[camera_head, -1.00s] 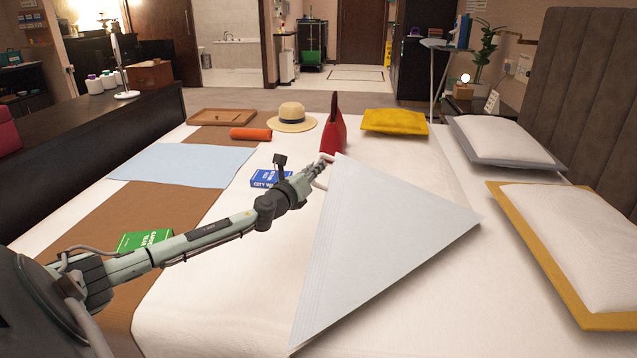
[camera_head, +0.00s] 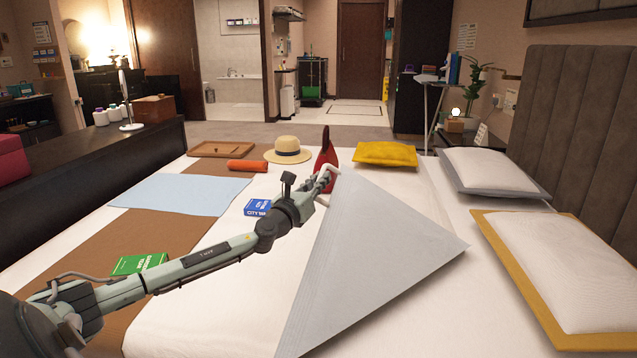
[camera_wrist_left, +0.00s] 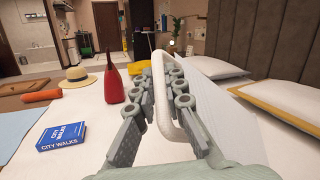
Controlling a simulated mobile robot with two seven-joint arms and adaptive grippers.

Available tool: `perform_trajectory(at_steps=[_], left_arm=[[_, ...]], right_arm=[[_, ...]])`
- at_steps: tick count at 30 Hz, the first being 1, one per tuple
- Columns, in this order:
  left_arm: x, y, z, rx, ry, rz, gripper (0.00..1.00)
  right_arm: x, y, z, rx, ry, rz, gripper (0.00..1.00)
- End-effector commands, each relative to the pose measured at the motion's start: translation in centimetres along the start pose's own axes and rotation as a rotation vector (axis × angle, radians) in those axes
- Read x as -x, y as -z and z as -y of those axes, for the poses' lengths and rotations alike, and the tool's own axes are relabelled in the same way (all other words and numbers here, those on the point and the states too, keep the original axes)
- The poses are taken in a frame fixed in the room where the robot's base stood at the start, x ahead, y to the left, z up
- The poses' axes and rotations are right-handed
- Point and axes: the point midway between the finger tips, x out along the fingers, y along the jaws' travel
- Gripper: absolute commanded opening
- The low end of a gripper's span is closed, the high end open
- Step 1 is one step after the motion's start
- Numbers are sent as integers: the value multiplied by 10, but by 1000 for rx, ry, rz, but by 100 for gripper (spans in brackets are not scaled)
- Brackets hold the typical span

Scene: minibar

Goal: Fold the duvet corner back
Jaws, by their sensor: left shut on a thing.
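The duvet corner (camera_head: 375,255) shows in the head view as a large pale blue-grey triangular flap, with its narrow tip at the far end and its wide part toward the front of the bed. My left gripper (camera_head: 325,181) is at that tip. It is shut on a white loop-like handle (camera_head: 334,170) at the corner. In the left wrist view the loop (camera_wrist_left: 160,95) stands between the fingers of my left gripper (camera_wrist_left: 166,80), and the flap (camera_wrist_left: 228,115) hangs behind them to the right. My right gripper is not in view.
A red bag (camera_head: 326,158) stands just beyond my left gripper. A blue book (camera_head: 258,207), green book (camera_head: 139,263), straw hat (camera_head: 288,150), orange roll (camera_head: 247,165) and tray (camera_head: 221,149) lie on the bed. Pillows (camera_head: 550,260) line the right; a yellow cushion (camera_head: 386,154) lies beyond.

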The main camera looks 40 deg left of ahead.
Motion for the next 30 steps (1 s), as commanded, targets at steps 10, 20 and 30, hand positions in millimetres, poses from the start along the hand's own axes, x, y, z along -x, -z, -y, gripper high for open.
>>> perform_trajectory(at_steps=[10,20,30], left_arm=[[0,-1,0,-4,-1,3,0],[0,-1,0,-3,0,2,33],[11,1,0,-4,2,-2,33]], right_arm=[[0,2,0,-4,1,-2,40],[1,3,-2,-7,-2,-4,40],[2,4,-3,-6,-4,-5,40]])
